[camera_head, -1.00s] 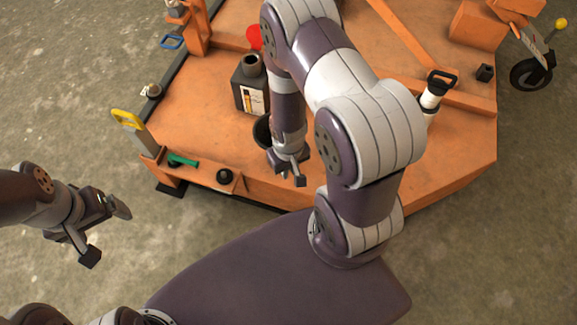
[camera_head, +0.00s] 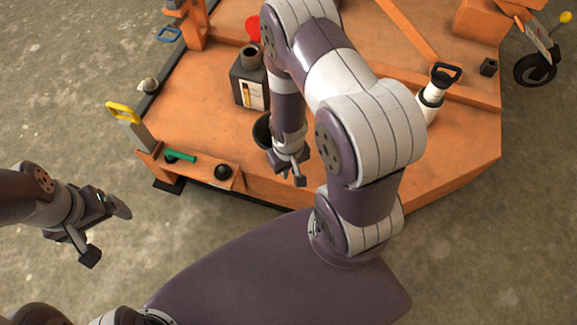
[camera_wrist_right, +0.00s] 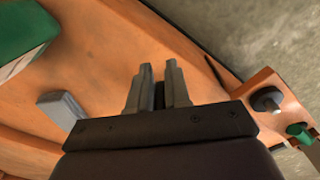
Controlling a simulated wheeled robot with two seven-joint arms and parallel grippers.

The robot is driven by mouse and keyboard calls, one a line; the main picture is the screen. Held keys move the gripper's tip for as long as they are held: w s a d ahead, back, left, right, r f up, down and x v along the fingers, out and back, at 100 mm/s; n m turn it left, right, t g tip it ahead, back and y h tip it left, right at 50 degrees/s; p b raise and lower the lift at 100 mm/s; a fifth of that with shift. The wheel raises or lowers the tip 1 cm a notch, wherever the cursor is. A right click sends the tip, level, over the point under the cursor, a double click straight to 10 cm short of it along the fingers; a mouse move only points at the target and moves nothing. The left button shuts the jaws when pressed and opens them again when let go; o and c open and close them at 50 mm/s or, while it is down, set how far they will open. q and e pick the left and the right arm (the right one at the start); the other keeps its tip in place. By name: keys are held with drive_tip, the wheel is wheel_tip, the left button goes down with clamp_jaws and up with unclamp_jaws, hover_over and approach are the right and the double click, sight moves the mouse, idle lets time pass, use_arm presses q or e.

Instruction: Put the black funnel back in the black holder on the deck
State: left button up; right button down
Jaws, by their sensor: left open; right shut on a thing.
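The black funnel (camera_head: 261,129) shows in the head view as a dark round rim, partly hidden behind my right wrist. My right gripper (camera_head: 289,170) points down over the near part of the orange deck (camera_head: 200,115) and is shut on the funnel. In the right wrist view its two grey fingers (camera_wrist_right: 158,88) have a thin dark piece between them; the rest of the funnel is hidden there. A small black block (camera_head: 488,67) at the deck's far right may be the holder; I cannot tell for sure. My left gripper (camera_head: 105,232) is open and empty over the floor.
A black bottle (camera_head: 248,82) with a label stands just behind the funnel. A white pump (camera_head: 430,98) with a black handle stands at the right. A black knob (camera_head: 222,171), a green handle (camera_head: 180,156) and a yellow handle (camera_head: 123,110) line the near left edge.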

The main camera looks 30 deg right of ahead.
drive_tip(key=shift+f+b, duration=0.75)
drive_tip(key=shift+f, duration=0.15)
drive_tip(key=c, duration=1)
unclamp_jaws()
wheel_tip(320, 180, up, 13)
drive_tip(key=p, duration=0.9)
drive_tip(key=shift+f, duration=0.1)
